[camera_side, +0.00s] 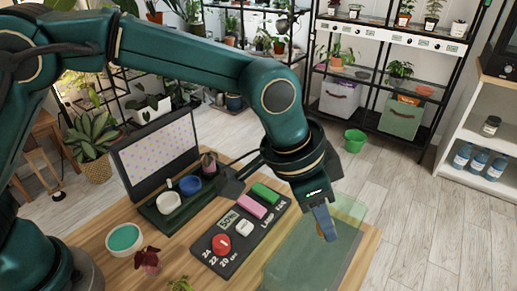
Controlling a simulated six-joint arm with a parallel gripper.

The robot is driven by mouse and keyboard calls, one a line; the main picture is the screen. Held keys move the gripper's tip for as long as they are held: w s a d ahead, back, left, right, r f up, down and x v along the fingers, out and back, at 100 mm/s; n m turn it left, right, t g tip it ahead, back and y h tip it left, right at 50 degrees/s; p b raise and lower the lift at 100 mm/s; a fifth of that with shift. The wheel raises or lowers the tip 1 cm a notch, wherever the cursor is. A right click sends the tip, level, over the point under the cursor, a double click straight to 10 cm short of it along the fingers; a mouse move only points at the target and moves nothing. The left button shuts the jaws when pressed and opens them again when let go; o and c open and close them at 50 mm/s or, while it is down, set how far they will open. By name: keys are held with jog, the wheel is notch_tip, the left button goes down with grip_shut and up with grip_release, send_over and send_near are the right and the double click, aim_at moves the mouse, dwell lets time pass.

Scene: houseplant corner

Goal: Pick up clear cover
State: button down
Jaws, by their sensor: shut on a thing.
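The clear cover (300,258) is a see-through, green-tinted piece at the right front of the wooden table, right of the black control panel (240,232). My gripper (325,224) points down at the cover's upper part and is shut on it. The fingertips overlap the cover in the picture, and the exact spot of contact is hard to make out. I cannot tell whether the cover rests on the table or is raised. The panel's red knob, white button and pink and green blocks are uncovered.
A dark tray (165,222) with cups and a small potted plant stands left of the panel, before an upright dotted board (158,152). A white bowl (124,239) and small plants are at the front left. The table's right edge (366,255) is close to the cover.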

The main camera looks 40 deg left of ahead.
jog(key=shift+r, duration=0.55)
notch_tip(320, 180, up, 3)
jog(key=shift+r, duration=0.1)
jog(key=w+a+r, duration=0.2)
jog(key=a+r, duration=0.9)
jog(key=r, duration=0.1)
jog(key=shift+w+a+r, duration=0.15)
jog(key=shift+w+r, duration=0.1)
jog(key=shift+r, duration=0.1)
jog(key=shift+w, duration=0.1)
